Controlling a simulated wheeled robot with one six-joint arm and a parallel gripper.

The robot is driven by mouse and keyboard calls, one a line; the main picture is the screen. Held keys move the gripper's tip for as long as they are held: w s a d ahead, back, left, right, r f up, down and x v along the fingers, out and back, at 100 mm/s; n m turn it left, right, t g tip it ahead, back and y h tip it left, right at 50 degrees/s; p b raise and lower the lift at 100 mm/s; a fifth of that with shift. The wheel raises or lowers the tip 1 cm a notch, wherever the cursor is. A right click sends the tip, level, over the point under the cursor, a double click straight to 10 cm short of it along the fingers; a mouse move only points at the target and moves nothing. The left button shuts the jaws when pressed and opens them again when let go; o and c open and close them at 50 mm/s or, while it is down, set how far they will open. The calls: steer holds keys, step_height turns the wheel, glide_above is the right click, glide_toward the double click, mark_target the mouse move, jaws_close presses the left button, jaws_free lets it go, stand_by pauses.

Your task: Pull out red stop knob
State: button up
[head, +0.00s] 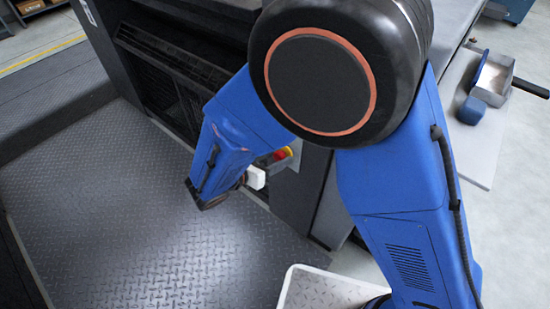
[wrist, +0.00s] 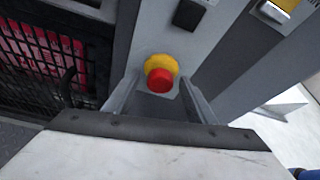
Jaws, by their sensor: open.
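The red stop knob (wrist: 160,80) sits on a yellow collar (wrist: 161,62) on a grey panel in the wrist view. My gripper (wrist: 155,90) is open, with one finger on each side of the knob in the wrist view. The knob appears between the fingers; I cannot tell whether either finger touches it. In the head view my gripper's fingers are mostly hidden behind my arm.
A black switch (wrist: 188,14) is above the knob on the panel. A dark grille (wrist: 45,60) with red behind it is at the left. Diamond-plate floor (head: 130,230) lies open at the left.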

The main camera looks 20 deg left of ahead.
jaws_close()
steer(key=shift+s+a, duration=0.35)
steer(key=shift+s, duration=0.5)
jaws_free()
steer(key=shift+s+a, duration=0.1)
steer(key=shift+s, duration=0.05)
steer(key=v, duration=1.7)
steer(key=shift+s, duration=0.15)
